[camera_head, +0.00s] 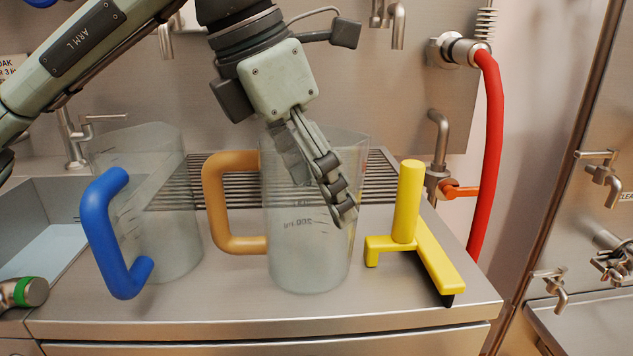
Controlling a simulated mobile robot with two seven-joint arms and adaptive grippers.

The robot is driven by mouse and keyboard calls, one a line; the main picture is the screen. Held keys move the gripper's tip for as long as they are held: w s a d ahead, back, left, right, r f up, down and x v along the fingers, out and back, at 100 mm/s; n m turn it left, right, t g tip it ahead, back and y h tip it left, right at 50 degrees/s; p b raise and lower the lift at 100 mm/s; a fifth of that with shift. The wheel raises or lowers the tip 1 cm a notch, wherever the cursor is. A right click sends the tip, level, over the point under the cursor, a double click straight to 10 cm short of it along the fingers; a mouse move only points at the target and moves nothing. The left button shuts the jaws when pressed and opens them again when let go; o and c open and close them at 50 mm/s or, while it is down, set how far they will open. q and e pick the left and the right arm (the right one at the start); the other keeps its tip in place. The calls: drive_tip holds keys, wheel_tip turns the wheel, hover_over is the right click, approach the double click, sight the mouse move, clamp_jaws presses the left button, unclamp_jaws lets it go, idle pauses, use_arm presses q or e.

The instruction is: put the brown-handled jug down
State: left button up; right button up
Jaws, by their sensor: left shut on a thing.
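The brown-handled jug (305,262) is clear with measuring marks and stands upright at the middle of the steel counter. Its brown handle (212,205) points left. My left gripper (322,192) comes down from above and is shut on the jug's upper wall, right of the handle. One finger shows in front and the other is partly hidden. The jug's base is at or just above the counter top; I cannot tell whether it touches. My right gripper is not in view.
A blue-handled clear jug (170,240) stands to the left, beside a sink (35,225). A yellow scraper-like tool (407,205) stands close on the right. A slatted drain grate (378,180) lies behind. A red hose (490,150) hangs at the right.

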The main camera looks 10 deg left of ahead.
use_arm(q)
drive_tip(key=shift+f, duration=0.1)
drive_tip(key=o, duration=1.3)
drive_tip(key=shift+c, duration=0.2)
